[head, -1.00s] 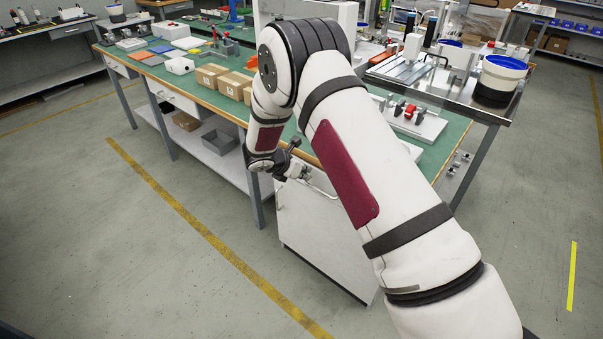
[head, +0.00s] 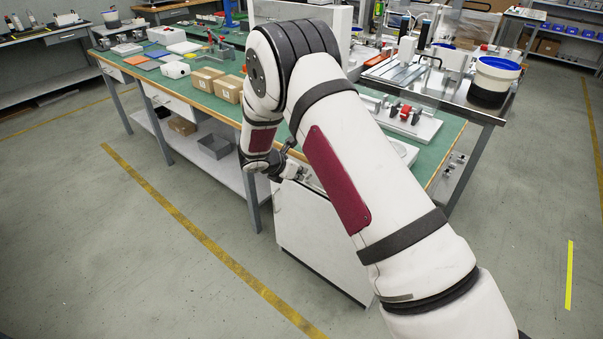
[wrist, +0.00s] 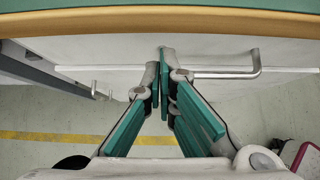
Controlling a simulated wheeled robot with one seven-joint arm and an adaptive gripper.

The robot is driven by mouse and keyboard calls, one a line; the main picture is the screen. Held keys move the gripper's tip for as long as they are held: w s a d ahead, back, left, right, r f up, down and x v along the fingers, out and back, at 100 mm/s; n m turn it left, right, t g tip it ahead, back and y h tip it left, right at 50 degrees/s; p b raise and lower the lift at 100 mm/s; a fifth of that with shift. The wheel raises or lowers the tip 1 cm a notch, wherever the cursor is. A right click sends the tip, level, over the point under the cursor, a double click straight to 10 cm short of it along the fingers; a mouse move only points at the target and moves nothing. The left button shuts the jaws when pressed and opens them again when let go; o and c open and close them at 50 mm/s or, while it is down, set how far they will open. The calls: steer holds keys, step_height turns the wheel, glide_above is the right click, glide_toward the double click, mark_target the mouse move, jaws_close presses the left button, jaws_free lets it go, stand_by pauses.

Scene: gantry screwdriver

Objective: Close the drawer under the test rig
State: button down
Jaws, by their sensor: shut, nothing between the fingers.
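The white drawer front (wrist: 110,52) lies just under the bench's wooden edge in the wrist view. A grey bar handle (wrist: 225,74) is on it, right of my fingers. My gripper (wrist: 166,52) is shut and empty, with its fingertips at the drawer front, left of the bar; I cannot tell whether they touch. In the head view my gripper (head: 298,174) is low, by the top of the white cabinet (head: 312,240) under the bench. My arm hides much of the drawer there, so any remaining gap is unclear.
The green bench top (head: 225,108) carries cardboard boxes (head: 228,88) and a fixture with red clamps (head: 405,112). A grey bench leg (head: 252,210) stands left of the cabinet. Floor in front is clear, with a yellow line (head: 200,240).

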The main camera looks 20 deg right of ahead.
steer(key=s+a+f+p+v, duration=0.1)
steer(key=v, duration=1)
steer(key=s+d+r+m+g+y, duration=0.1)
steer(key=s+d+r+m+g, duration=0.1)
steer(key=s+d+r+m, duration=0.65)
steer(key=s+d+r+m+g+y, duration=0.1)
steer(key=s+d+r+m, duration=0.3)
steer(key=s+r, duration=0.8)
steer(key=s+a+r+m+y, duration=0.25)
steer(key=s+m, duration=0.35)
steer(key=s, duration=0.7)
steer(key=s+a+r+m+y, duration=0.1)
steer(key=s+a+m+y, duration=0.2)
steer(key=s+m, duration=0.65)
step_height(320, 180, up, 14)
steer(key=s+n+t+p, duration=0.2)
steer(key=n+p, duration=0.1)
steer(key=p, duration=0.9)
steer(key=shift+s+d, duration=0.25)
steer(key=shift+s, duration=0.15)
